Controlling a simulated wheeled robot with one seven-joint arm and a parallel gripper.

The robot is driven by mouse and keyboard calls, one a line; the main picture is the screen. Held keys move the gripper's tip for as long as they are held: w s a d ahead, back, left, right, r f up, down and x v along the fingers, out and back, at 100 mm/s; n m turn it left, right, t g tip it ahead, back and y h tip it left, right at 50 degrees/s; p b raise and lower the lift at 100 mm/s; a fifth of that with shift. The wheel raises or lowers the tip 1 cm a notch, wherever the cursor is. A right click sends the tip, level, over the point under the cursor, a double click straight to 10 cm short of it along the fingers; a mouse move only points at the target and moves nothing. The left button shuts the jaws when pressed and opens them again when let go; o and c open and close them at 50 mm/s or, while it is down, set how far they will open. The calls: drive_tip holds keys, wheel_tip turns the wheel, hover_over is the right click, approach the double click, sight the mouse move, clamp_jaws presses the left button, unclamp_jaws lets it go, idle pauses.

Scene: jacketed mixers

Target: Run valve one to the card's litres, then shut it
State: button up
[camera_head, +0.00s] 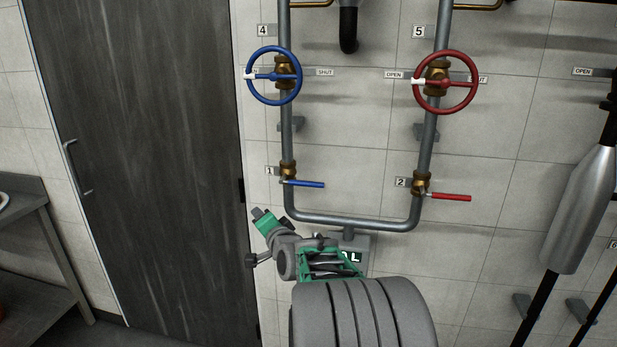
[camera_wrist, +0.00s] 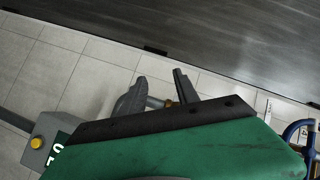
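Valve one is a brass valve (camera_head: 288,170) beside a plate marked 1, low on the left pipe. Its blue lever (camera_head: 305,184) points right, across the upright pipe. My gripper's green hand (camera_head: 265,222) is below and left of this valve in the head view. In the wrist view my gripper (camera_wrist: 160,85) has its two dark fingers apart, with a bit of pipe and brass showing between them. I see no contact with the lever. A grey box (camera_wrist: 47,140) with a yellow button shows at lower left; its lettering is cut off. No card is readable.
A blue handwheel (camera_head: 273,76) marked 4 is above valve one. A red handwheel (camera_head: 445,82) marked 5 and a red lever (camera_head: 450,197) marked 2 are on the right pipe. A dark door (camera_head: 140,150) fills the left. My arm covers part of a sign ending in L (camera_head: 355,257).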

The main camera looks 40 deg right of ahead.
drive_tip(key=s+d+r+m+t+h, duration=0.1)
drive_tip(key=s+d+r+m+h, duration=0.2)
drive_tip(key=d, duration=0.4)
drive_tip(key=s+d+r+m+t+h, duration=0.1)
drive_tip(key=d+m+h, duration=0.2)
drive_tip(key=d+m, duration=0.3)
drive_tip(key=w+d+r+n+p, duration=0.1)
drive_tip(key=w+d+r+p, duration=0.1)
drive_tip(key=w, duration=0.4)
drive_tip(key=d+p, duration=0.1)
drive_tip(key=d, duration=0.1)
drive_tip(key=shift+w+d, duration=0.25)
drive_tip(key=shift+d, duration=0.1)
drive_tip(key=shift+c, duration=0.6)
clamp_jaws()
